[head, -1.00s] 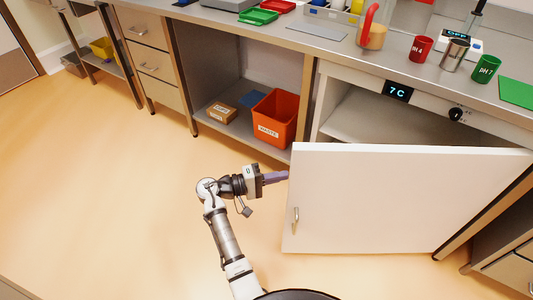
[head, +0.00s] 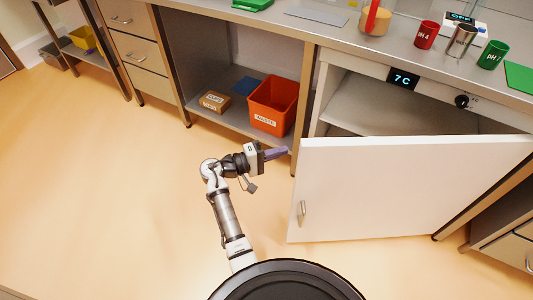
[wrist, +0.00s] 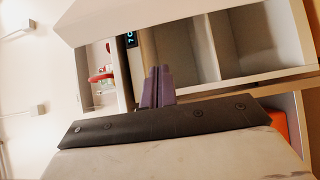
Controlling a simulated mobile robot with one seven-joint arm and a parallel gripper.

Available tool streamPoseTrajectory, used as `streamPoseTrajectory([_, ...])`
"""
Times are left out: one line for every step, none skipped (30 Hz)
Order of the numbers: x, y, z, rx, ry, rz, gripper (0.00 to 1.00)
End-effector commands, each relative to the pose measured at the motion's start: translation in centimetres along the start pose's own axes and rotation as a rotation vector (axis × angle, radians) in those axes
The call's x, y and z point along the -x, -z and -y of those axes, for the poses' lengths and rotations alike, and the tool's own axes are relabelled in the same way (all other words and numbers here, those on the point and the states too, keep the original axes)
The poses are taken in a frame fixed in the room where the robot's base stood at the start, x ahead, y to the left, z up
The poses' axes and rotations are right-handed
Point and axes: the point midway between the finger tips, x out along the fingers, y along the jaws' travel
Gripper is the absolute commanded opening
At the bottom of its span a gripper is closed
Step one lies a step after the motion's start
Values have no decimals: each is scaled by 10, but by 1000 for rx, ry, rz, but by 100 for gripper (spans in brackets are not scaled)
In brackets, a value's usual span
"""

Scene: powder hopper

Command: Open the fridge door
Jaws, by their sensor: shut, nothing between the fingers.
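The fridge door (head: 395,188) is a white panel standing partly open, swung out from the fridge under the counter. Its small metal handle (head: 302,211) is on the front face near the left edge. The fridge interior (head: 390,110) shows behind the door's top edge, with a 7 C display (head: 403,78) above it. My gripper (head: 284,151) is shut and empty, just left of the door's upper left corner. I cannot tell whether it touches the door. In the wrist view the purple fingers (wrist: 158,87) are together, pointing at the fridge interior (wrist: 195,52).
An orange waste bin (head: 273,105) and a cardboard box (head: 215,100) sit on the open shelf left of the fridge. Red (head: 427,34) and green (head: 491,54) cups stand on the counter above. The floor (head: 110,190) to the left is clear.

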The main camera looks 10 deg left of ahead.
Motion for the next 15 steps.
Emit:
streamPoseTrajectory([-12,-1,-2,1,0,4,0])
streamPoseTrajectory([-19,-1,-2,1,0,3,0])
streamPoseTrajectory([-27,-1,-2,2,0,4,0])
streamPoseTrajectory([-34,-1,-2,2,0,3,0])
streamPoseTrajectory([-40,-1,-2,2,0,3,0])
streamPoseTrajectory([-37,-6,-2,4,0,-2,0])
streamPoseTrajectory([-34,-11,-2,3,0,-3,0])
streamPoseTrajectory([-33,-15,-2,3,0,-3,0])
streamPoseTrajectory([-31,-20,-2,3,0,-2,0])
streamPoseTrajectory([-30,-23,-2,2,0,-2,0])
streamPoseTrajectory([-29,-26,-2,2,0,-2,0])
streamPoseTrajectory([-28,-30,-1,3,0,-2,0])
streamPoseTrajectory([-27,-32,-1,2,0,-1,0])
streamPoseTrajectory([-26,-33,-1,1,0,-1,0])
streamPoseTrajectory([-26,-35,-1,1,0,-1,0])
